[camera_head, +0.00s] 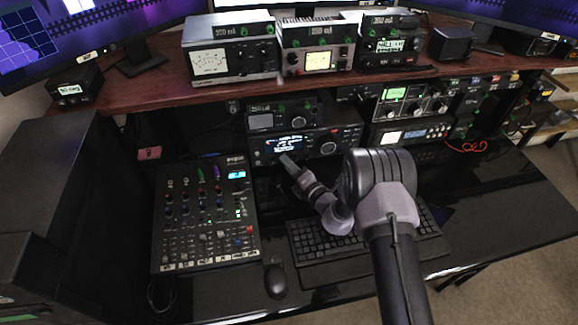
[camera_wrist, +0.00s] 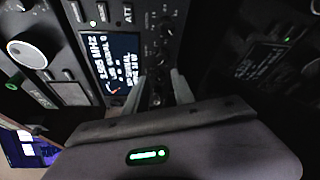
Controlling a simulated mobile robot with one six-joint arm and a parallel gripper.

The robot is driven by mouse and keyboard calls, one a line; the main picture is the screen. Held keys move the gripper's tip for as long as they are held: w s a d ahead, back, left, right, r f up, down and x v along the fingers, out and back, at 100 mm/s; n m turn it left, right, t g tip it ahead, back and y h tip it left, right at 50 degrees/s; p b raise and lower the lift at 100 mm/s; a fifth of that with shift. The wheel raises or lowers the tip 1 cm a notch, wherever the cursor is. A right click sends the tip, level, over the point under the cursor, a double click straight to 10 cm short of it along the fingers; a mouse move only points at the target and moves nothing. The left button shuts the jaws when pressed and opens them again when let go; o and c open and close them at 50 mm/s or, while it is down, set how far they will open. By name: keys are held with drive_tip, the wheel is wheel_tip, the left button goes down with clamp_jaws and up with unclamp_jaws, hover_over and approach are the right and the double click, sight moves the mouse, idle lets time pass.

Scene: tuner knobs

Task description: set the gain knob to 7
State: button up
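The radio (camera_head: 268,158) with a lit blue-white display stands on the desk under the shelf. In the wrist view its display (camera_wrist: 113,62) is at the left, with a column of small dark knobs (camera_wrist: 164,55) beside it. I cannot read which knob is the gain knob, nor any pointer or scale. My gripper (camera_wrist: 159,88) is open, its two grey fingers apart on either side of the lower knobs in the column. Whether they touch a knob is unclear. In the head view my gripper (camera_head: 287,161) is at the radio's front, just below the display.
A mixer (camera_head: 205,255) lies left of my arm, with a mouse (camera_head: 277,281) beside it. A keyboard (camera_head: 310,240) lies beneath my arm. More radios (camera_head: 405,105) stand right of the radio, and metered units (camera_head: 230,60) sit on the shelf above. The desk's right side is clear.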

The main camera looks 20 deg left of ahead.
drive_tip(key=shift+r, duration=0.1)
wheel_tip(320, 180, up, 4)
drive_tip(key=p, duration=0.2)
drive_tip(key=shift+s+d+p, duration=0.1)
drive_tip(key=shift+s+p, duration=0.05)
drive_tip(key=shift+p, duration=0.25)
drive_tip(key=s+d+p, duration=0.3)
drive_tip(key=s+d, duration=0.5)
drive_tip(key=s, duration=0.5)
drive_tip(key=shift+s+r, duration=0.2)
drive_tip(key=shift+r, duration=0.2)
drive_tip(key=shift+d, duration=0.1)
